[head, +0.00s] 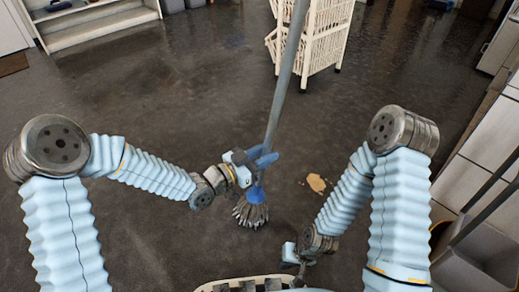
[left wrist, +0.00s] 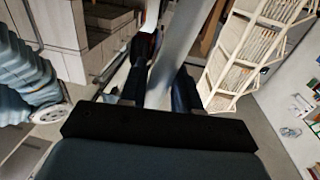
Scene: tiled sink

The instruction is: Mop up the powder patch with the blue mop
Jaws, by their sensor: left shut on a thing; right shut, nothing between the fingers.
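The mop (head: 287,72) has a long grey handle, a blue socket and a head of grey strands (head: 250,212). My left gripper (head: 262,160) is shut on the handle just above the blue socket. The left wrist view shows the handle (left wrist: 178,50) between the two fingers. The mop stands nearly upright with its head low, but I cannot tell if the strands touch the floor. The powder patch (head: 316,183), small and tan, lies on the floor to the right of the mop head, apart from it. My right gripper (head: 290,254) is shut and empty, below the patch in the picture.
A white slatted rack (head: 325,40) on casters stands behind the mop handle. A white shelf unit (head: 100,22) is at the back left. Cabinets and a grey bin (head: 475,268) line the right side. The dark floor around the patch is clear.

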